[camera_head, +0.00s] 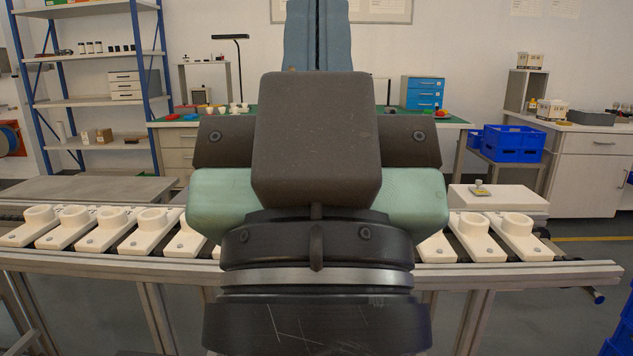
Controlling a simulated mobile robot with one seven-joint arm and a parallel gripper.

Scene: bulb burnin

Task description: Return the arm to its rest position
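My gripper (318,30) fills the middle of the head view, seen from behind. Its dark grey block, mint-green body and black wrist ring stand between the camera and the conveyor. Two blue-grey fingers point up past the block, side by side with a thin dark seam between them. They look closed together, with no object visible between them. The block hides the lower part of the fingers. The conveyor (100,262) runs across the view behind my wrist and carries several white holders (152,222); those in the middle are hidden.
A green-topped bench (455,122) stands behind, with a blue drawer box (423,93). A blue-framed shelf (95,102) is at left. Blue crates (513,143) and a white cabinet (590,165) stand at right. A white block (505,199) with a small item lies behind the conveyor.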

